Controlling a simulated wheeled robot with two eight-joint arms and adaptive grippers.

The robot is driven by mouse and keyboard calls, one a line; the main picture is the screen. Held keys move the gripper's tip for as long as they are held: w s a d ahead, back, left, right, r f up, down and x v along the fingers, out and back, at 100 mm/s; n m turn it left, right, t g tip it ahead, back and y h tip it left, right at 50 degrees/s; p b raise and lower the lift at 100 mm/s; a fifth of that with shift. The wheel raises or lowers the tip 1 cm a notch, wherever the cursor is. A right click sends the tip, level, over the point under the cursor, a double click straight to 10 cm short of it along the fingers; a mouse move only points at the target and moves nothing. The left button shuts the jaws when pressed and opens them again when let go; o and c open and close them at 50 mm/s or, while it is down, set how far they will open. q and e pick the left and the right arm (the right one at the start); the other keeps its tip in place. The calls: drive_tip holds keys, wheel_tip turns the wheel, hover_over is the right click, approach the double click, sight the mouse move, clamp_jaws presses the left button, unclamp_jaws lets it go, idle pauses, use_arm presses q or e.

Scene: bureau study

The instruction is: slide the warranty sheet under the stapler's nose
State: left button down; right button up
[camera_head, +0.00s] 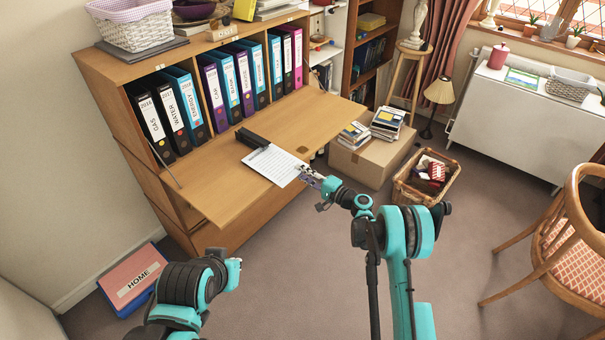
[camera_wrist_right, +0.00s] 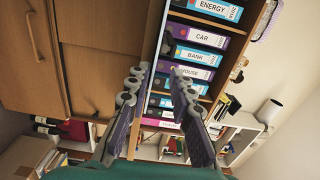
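The warranty sheet (camera_head: 271,166), white with printed lines, lies flat on the desk's fold-down flap, its near right end by the flap's front edge. The black stapler (camera_head: 252,138) lies at the sheet's far left end. I cannot tell whether the sheet's edge is under it or only beside it. My right gripper (camera_head: 309,177) is at the sheet's near right corner, by the flap's edge. In the right wrist view its two fingers (camera_wrist_right: 157,78) stand apart, with the flap's edge seen nearly edge-on between them.
The wooden flap (camera_head: 215,190) is bare left of the sheet. Several labelled binders (camera_head: 222,85) stand behind it. A cardboard box (camera_head: 375,160) with book stacks and a wicker basket (camera_head: 413,195) stand right of the flap. A HOME box file (camera_head: 133,280) lies on the floor.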

drive_tip(key=shift+o, duration=0.2)
drive_tip(key=o, duration=0.5)
drive_tip(key=v, duration=0.8)
idle(0.8)
idle(0.4)
